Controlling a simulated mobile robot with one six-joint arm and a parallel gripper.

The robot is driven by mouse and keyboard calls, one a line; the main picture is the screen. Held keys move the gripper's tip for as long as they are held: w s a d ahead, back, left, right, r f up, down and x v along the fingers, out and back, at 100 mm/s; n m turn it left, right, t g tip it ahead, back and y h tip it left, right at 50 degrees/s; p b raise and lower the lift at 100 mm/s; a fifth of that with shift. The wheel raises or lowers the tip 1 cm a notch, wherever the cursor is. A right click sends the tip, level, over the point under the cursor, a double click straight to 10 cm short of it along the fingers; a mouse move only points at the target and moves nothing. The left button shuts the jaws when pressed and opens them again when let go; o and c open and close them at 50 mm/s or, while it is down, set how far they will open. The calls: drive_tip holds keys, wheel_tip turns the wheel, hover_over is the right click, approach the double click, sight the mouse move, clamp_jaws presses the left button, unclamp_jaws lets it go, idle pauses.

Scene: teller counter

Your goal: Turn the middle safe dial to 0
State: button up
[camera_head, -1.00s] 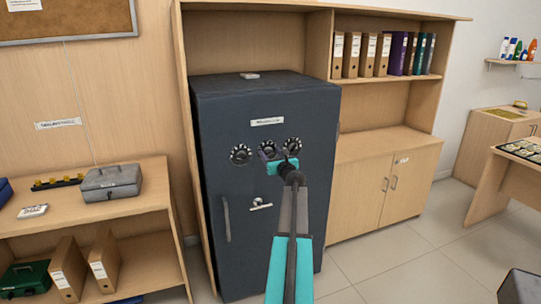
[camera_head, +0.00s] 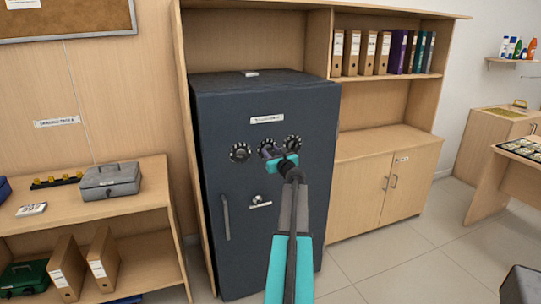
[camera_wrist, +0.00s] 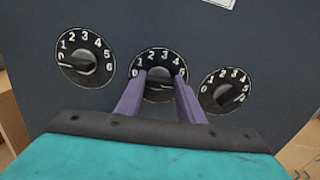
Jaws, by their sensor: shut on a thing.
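The dark grey safe (camera_head: 240,200) has three black dials in a row on its door. The middle safe dial (camera_wrist: 162,55) has white numbers around its rim, and several of them show above my fingers. My gripper (camera_wrist: 160,80), with purple fingers and a teal body, is shut on this dial's knob, one finger on each side. The fingers cover parts of the dial's sides, and I cannot read its pointer surely. In the head view my gripper (camera_head: 268,154) covers most of the middle dial.
The left dial (camera_wrist: 86,57) has its pointer near 0. Below the dials are a key-like fitting (camera_head: 261,202) and a long handle (camera_head: 226,218). A shelf (camera_head: 85,200) stands left.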

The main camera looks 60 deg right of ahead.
drive_tip(key=n+b, duration=0.4)
drive_tip(key=b, duration=0.1)
drive_tip(key=shift+w+a+f+n, duration=0.1)
drive_tip(key=shift+w+f+n, duration=0.05)
drive_tip(key=shift+n, duration=0.15)
drive_tip(key=n+b, duration=0.4)
drive_tip(key=shift+b, duration=0.4)
drive_tip(key=n+b, duration=0.4)
drive_tip(key=shift+w+a+b, duration=0.1)
drive_tip(key=shift+a+b, duration=0.05)
drive_tip(key=shift+b, duration=0.25)
drive_tip(key=n+b, duration=0.5)
drive_tip(key=shift+f+b, duration=0.1)
drive_tip(key=shift+b, duration=0.2)
drive_tip(key=n+b, duration=0.9)
drive_tip(key=shift+f, duration=0.1)
drive_tip(key=shift+n+b, duration=3.45)
drive_tip(key=shift+n, duration=0.75)
